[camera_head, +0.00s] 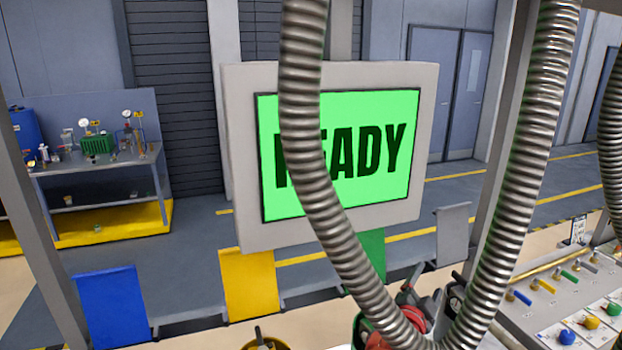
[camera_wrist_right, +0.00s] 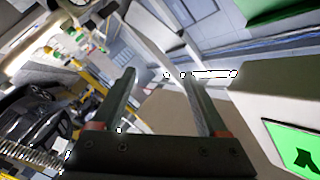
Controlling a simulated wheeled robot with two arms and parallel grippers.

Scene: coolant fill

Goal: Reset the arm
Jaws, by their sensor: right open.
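My right gripper (camera_wrist_right: 155,75) shows in the right wrist view with its two fingers spread apart and nothing between them. The wrist view is strongly tilted, and a corner of the green screen (camera_wrist_right: 298,150) shows at its lower right. In the head view I cannot clearly pick out the right gripper among the dark and red parts (camera_head: 415,312) at the bottom centre. My left gripper is not in view. A grey-framed monitor (camera_head: 385,150) shows READY in black on green, partly covered by a ribbed metal hose (camera_head: 302,120).
A second ribbed hose (camera_head: 530,150) hangs at the right. Blue (camera_head: 112,305), yellow (camera_head: 249,285), green (camera_head: 373,255) and grey (camera_head: 453,235) panels stand in a row. A console (camera_head: 550,310) with coloured knobs is at lower right. A workbench (camera_head: 95,165) stands at left.

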